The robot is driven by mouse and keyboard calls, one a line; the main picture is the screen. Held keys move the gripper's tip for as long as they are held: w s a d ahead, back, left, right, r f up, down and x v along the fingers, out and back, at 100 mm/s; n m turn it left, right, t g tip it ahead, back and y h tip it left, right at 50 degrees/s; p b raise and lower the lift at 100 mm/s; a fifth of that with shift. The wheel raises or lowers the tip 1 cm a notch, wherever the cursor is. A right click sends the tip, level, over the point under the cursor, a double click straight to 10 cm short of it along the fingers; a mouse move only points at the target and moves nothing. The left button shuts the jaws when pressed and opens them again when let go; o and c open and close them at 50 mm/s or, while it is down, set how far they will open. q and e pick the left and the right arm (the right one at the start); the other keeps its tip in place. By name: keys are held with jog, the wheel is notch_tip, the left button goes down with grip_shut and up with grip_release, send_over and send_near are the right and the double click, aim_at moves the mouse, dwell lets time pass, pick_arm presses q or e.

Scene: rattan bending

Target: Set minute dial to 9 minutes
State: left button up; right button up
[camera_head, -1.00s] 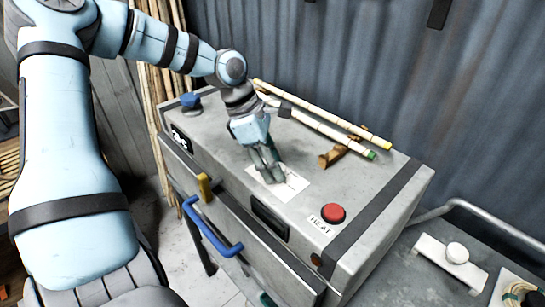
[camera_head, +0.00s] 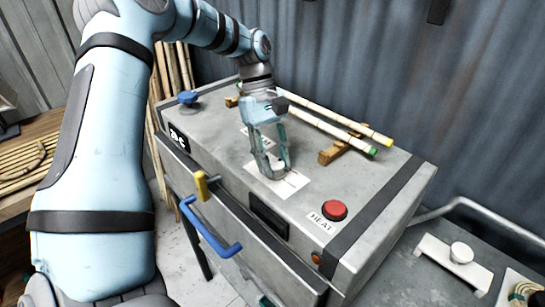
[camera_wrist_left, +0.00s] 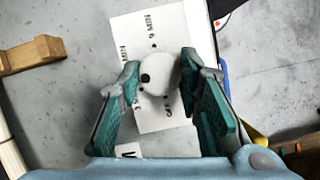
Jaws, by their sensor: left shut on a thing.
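The minute dial (camera_wrist_left: 163,72) is a round white knob in the left wrist view, on a white label sheet (camera_wrist_left: 180,25). A black dot on the dial sits toward its left side. The "9 MIN" print is above the dial in that view, and other prints beside it are partly covered by the fingers. My left gripper (camera_wrist_left: 158,80) has one fingertip on each side of the dial and is shut on it. In the head view my left gripper (camera_head: 270,174) reaches down to the sheet (camera_head: 294,183) on the grey box top. My right gripper is not in view.
The grey box (camera_head: 220,140) carries a red button (camera_head: 334,210) marked HEAT, a blue knob (camera_head: 188,97), and rattan poles (camera_head: 340,134) on a wooden rest (camera_head: 343,150). A blue handle (camera_head: 210,232) and yellow lever (camera_head: 201,186) are at its front.

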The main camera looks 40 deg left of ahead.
pick_arm(q)
jog(key=shift+m, duration=0.6)
jog(key=shift+f, duration=0.1)
jog(key=o, duration=1.1)
jog(key=shift+o, duration=0.2)
